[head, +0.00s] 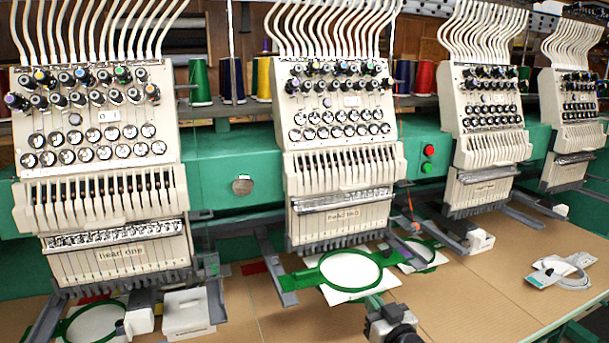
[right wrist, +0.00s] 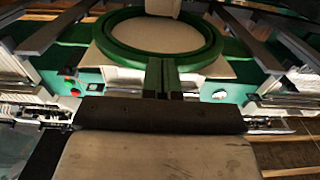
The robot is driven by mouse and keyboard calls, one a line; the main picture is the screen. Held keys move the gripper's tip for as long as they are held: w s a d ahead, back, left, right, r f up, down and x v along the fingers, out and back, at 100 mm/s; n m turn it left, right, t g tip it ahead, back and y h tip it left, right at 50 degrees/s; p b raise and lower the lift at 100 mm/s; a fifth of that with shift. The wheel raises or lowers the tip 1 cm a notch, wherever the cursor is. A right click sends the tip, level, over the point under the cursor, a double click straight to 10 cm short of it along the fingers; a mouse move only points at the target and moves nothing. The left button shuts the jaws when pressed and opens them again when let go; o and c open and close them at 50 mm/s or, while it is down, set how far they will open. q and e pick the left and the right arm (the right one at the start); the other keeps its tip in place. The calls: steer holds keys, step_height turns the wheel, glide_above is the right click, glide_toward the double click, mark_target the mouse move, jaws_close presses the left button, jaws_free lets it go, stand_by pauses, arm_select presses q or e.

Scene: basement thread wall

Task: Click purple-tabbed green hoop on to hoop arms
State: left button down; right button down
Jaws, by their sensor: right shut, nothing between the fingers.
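A green hoop (head: 322,272) with white cloth (head: 350,268) inside lies level below the needles of the middle head marked Head Two. Its flat green side pieces reach toward the grey hoop arms (head: 276,262) on either side; I cannot tell whether they are clicked on. A small purple patch shows near the right hoop arm, but I cannot tell which part it belongs to. My right gripper (head: 374,303) is shut and empty at the hoop's front edge. In the right wrist view its closed fingers (right wrist: 162,72) point at the hoop rim (right wrist: 108,50); contact is unclear. My left gripper is out of view.
A second green hoop (head: 436,260) lies behind at the right, and another (head: 62,326) sits under the left head. The brown table (head: 470,300) is clear at the front right, with a white device and cable (head: 558,270) beyond. Thread spools (head: 200,80) stand behind.

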mark_target(363, 290)
steer(key=shift+b+x, duration=0.8)
steer(key=shift+x, duration=0.75)
steer(key=shift+b+x, duration=1.15)
steer(key=shift+x, duration=0.55)
steer(key=shift+p+v, duration=0.75)
steer(key=shift+p, duration=0.2)
steer(key=p+v, duration=0.3)
steer(key=v, duration=0.2)
steer(key=shift+s+d, duration=0.1)
steer(key=shift+s, duration=0.15)
